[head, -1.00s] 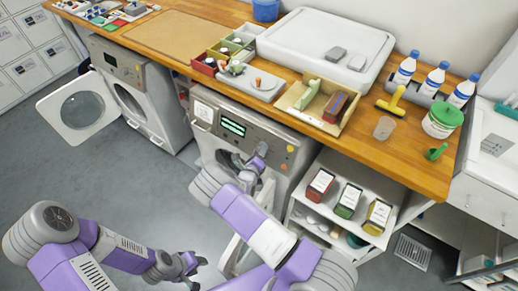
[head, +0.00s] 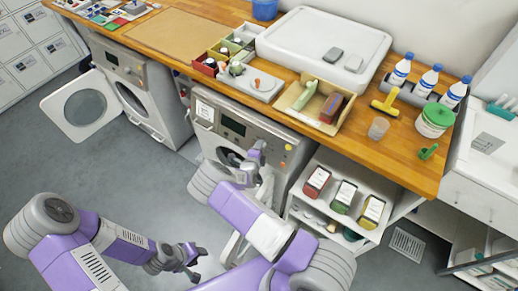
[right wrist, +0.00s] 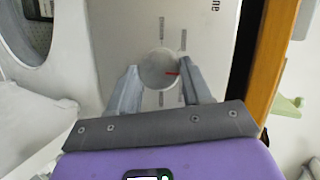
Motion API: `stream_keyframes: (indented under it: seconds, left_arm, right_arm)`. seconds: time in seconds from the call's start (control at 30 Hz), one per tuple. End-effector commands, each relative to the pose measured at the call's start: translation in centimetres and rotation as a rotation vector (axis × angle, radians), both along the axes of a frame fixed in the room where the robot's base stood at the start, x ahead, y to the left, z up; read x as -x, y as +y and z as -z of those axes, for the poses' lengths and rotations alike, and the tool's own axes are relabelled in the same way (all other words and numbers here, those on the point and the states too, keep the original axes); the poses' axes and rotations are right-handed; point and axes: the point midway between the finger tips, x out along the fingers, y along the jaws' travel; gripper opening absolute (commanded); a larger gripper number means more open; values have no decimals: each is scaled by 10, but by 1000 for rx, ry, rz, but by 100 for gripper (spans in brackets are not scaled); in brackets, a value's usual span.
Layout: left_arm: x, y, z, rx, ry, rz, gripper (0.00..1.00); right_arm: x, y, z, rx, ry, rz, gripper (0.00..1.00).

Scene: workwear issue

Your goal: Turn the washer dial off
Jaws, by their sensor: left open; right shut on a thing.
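The washer (head: 222,132) stands under the counter in the middle of the head view. Its display (head: 233,125) is dark. In the right wrist view, the round pale dial (right wrist: 159,68) is on the washer's panel, with a red pointer mark toward the right of the picture and printed marks around it. My right gripper (right wrist: 161,72) is shut on the dial, one finger on each side. In the head view my right gripper (head: 257,150) is at the panel and hides the dial. My left gripper (head: 194,262) is open and empty, low over the floor.
A second washer (head: 150,95) with its round door (head: 85,105) open stands at left. The wooden counter (head: 400,155) above holds trays, bottles and a yellow tool. A shelf with several labelled boxes (head: 345,195) is right of the washer. Grey floor is clear at left.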

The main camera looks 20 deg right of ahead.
Motion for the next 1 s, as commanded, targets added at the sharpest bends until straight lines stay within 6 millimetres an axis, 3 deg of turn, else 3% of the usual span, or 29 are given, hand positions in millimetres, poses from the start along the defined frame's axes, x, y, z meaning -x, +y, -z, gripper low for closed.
stream_keyframes:
  seconds: [0.5, 0.53, 0.67, 1.0]
  left_arm:
    - [0, 0, -1, 0, 0, 0, 43]
    - [0, 0, -1, 0, 0, 0, 43]
    - [0, 0, -1, 0, 0, 0, 43]
    - [0, 0, -2, 0, 0, 0, 43]
  right_arm:
    - [0, 0, 0, 8, 14, -5, 18]
    - [0, 0, 0, 7, 15, -5, 53]
    - [0, 0, 0, 8, 14, -5, 73]
    - [2, 2, -2, 7, 14, -5, 74]
